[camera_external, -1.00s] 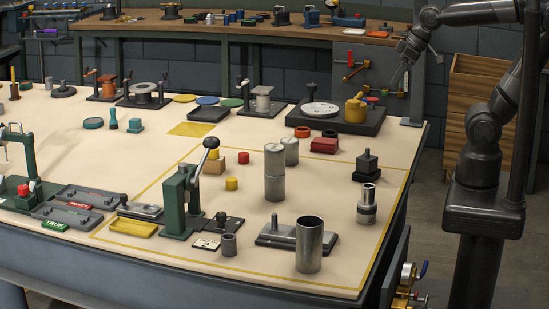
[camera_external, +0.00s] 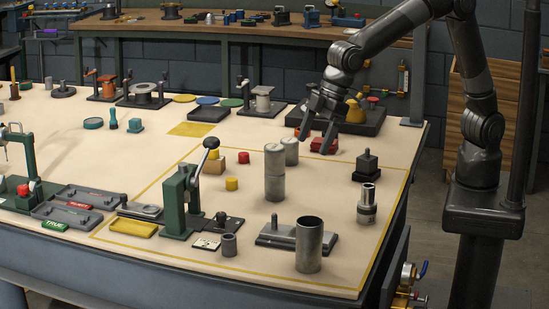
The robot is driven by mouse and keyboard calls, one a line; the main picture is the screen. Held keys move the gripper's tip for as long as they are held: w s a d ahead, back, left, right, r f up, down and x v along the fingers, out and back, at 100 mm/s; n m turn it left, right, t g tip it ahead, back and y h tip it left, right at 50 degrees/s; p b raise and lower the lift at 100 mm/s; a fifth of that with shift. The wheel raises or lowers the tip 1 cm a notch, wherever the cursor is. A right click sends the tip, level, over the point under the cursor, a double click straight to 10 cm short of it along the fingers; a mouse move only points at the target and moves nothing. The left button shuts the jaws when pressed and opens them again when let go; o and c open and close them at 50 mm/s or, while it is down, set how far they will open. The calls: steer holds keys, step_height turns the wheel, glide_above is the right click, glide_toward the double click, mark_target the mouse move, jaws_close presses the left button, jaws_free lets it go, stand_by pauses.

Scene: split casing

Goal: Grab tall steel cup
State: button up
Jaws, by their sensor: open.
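A tall steel cup (camera_external: 308,246) stands upright near the front right of the table, with its open dark mouth facing up. A tall closed grey steel cylinder (camera_external: 275,174) stands further back, with a visible seam round its middle. Another grey cylinder (camera_external: 291,152) is partly hidden behind it. My gripper (camera_external: 316,143) is open and points downward, with its two fingers spread apart. It appears above the back part of the marked area, behind the tall cup and apart from it.
A grey fixture with a post (camera_external: 281,236) is close behind and left of the cup. A shiny stepped steel part (camera_external: 367,205) stands to its right. A green lever press (camera_external: 182,200) is at left. A red block (camera_external: 324,144) is behind my gripper.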

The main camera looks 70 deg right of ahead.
steer(key=n, duration=0.2)
glide_toward(300, 254)
steer(key=shift+g, duration=0.4)
steer(key=x, duration=0.3)
steer(key=w+x, duration=0.1)
steer(key=shift+d+f, duration=0.15)
steer(key=shift+d, duration=0.1)
steer(key=shift+c, duration=0.2)
steer(key=c, duration=1.1)
